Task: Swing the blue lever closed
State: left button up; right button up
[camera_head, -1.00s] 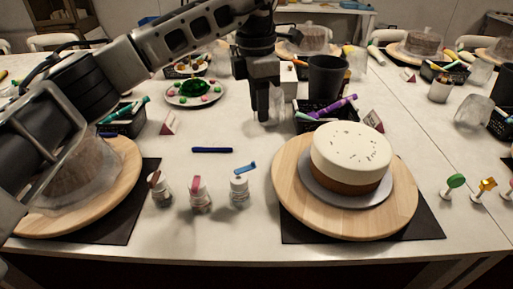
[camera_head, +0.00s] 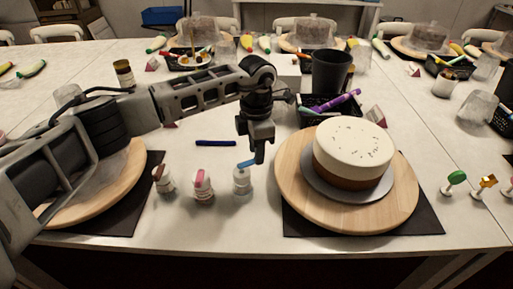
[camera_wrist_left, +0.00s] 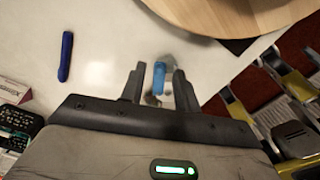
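The blue lever (camera_head: 246,164) sits on top of a small white-and-clear bottle (camera_head: 242,183), the rightmost of three, left of the cake turntable (camera_head: 290,190). The lever sticks out to the side from the bottle top. My left gripper (camera_head: 259,156) points down just above and beside the lever. In the left wrist view the lever (camera_wrist_left: 159,74) shows between the two spread fingers of the gripper (camera_wrist_left: 159,88), with a gap on each side. The bottle below it is mostly hidden there. My right gripper is not in view.
Two more bottles stand to the left, with a red-pink lever (camera_head: 202,178) and a brown lever (camera_head: 158,172). A blue pen (camera_head: 215,143) lies behind them. A white-topped cake (camera_head: 352,150) stands on the right turntable. A black basket (camera_head: 318,108) is behind.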

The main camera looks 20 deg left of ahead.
pick_arm(q)
jog(key=shift+f, duration=0.25)
grip_shut()
